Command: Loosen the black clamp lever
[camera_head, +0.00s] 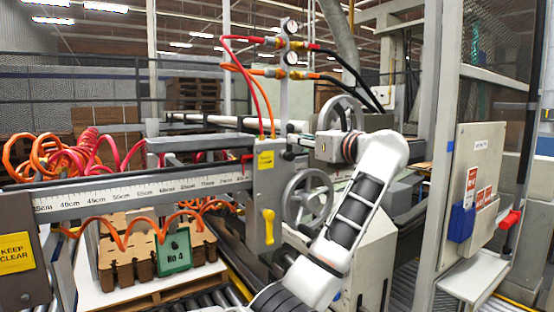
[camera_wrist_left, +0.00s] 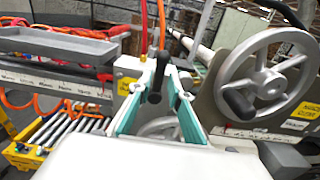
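The black clamp lever (camera_wrist_left: 155,86) hangs near the middle of the left wrist view, between the fingers of my left gripper (camera_wrist_left: 160,76). The teal-lined fingers stand apart, with gaps beside the lever, so I see no firm grip on it. In the head view my white left arm reaches up to the clamp area beside the grey post, and the left gripper (camera_head: 302,143) points left there. A small dark knob (camera_head: 289,155) shows at its tips; I cannot tell whether it is the lever. My right gripper is not in view.
A handwheel (camera_wrist_left: 268,82) with a black handle stands close right of the gripper. The grey post bears a yellow lever (camera_head: 268,226). A ruler beam (camera_head: 150,188) runs left, above stacked brown blanks (camera_head: 125,262) and a green sign (camera_head: 174,250). Orange and red hoses hang nearby.

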